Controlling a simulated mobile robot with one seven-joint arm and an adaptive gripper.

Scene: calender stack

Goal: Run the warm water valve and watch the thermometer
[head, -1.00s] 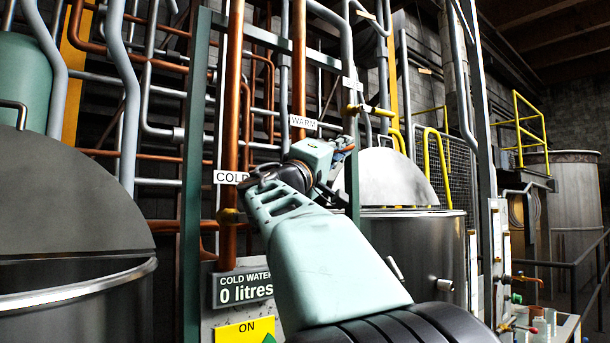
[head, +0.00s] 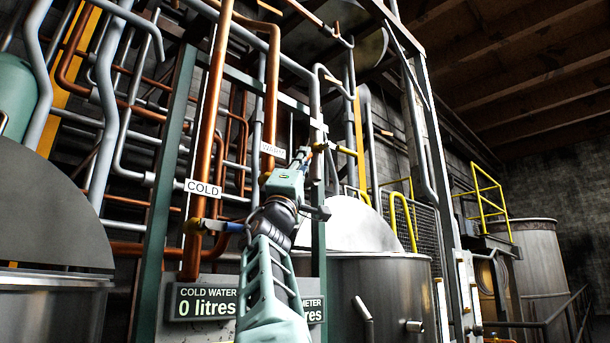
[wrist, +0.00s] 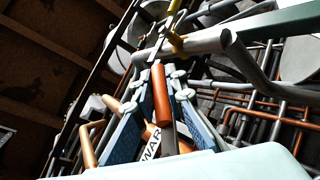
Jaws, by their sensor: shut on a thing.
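My gripper (head: 304,162) is raised in front of the pipes, just right of the white WARM label (head: 273,151). In the wrist view its two blue-padded fingers (wrist: 163,92) close on an orange-red valve handle (wrist: 160,95). The handle is mostly hidden by my gripper in the head view. Part of the label, reading WAR, shows below the fingers in the wrist view (wrist: 150,146). I cannot identify a thermometer. A dark display ending in METER and "res" (head: 315,310) is partly covered by my arm.
The COLD label (head: 203,187) and the blue cold valve handle (head: 235,227) are left of my arm. The COLD WATER display (head: 205,302) reads 0 litres. Steel vats stand left (head: 50,310) and right (head: 385,285). A green post (head: 165,180) rises at left.

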